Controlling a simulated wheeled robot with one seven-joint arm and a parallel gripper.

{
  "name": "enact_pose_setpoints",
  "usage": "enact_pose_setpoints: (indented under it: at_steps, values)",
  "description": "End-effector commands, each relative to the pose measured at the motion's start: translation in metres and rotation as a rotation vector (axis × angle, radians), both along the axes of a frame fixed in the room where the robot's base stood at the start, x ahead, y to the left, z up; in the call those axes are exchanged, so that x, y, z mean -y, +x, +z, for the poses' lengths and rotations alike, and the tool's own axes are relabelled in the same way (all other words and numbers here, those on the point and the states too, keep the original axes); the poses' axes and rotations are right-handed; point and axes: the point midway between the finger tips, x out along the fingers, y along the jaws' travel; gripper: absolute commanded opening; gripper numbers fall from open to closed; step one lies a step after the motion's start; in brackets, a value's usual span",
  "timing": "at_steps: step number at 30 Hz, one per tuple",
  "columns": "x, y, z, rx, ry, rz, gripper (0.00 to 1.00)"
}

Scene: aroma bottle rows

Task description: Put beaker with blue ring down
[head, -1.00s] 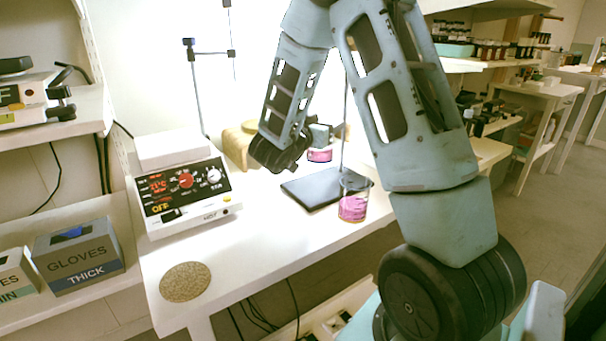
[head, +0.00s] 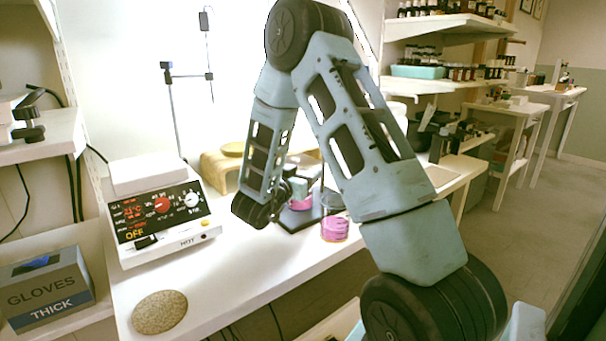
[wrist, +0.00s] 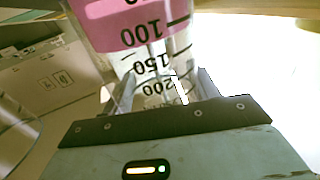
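My gripper (wrist: 163,90) is shut on a clear beaker (wrist: 165,65) with pink liquid and black volume marks; in the wrist view its fingers sit on either side of the glass. In the head view the held beaker's pink liquid (head: 301,203) shows just below my gripper (head: 299,186), partly behind my arm, over or on the dark flat pad (head: 298,223). I cannot tell whether its base touches the pad. No blue ring can be made out on it. A second beaker (head: 335,229) with pink liquid and a yellowish lower edge stands at the pad's right front corner.
A hot plate (head: 160,215) with a lit display stands on the white bench left of the pad. A round cork mat (head: 159,312) lies at the front left. A thin stand (head: 178,120) rises behind. The bench between hot plate and pad is clear.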

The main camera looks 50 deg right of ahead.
Motion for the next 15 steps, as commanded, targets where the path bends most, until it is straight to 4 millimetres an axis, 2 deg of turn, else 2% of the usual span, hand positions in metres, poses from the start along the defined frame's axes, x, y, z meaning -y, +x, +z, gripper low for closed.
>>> enact_pose_setpoints:
  at_steps: [1, 2, 3, 13, 15]
  values:
    - [0.0, 0.0001, -0.0003, 0.0, 0.0, 0.0, 0.7]
    - [0.0, 0.0001, -0.0002, 0.0, 0.0, 0.0, 0.79]
    - [0.0, 0.0001, -0.0001, 0.0, 0.0, 0.0, 0.81]
    - [0.0002, -0.0001, 0.0055, 0.001, 0.0, 0.0, 0.81]
    - [-0.0081, -0.0002, 0.0033, 0.0, 0.001, 0.004, 0.81]
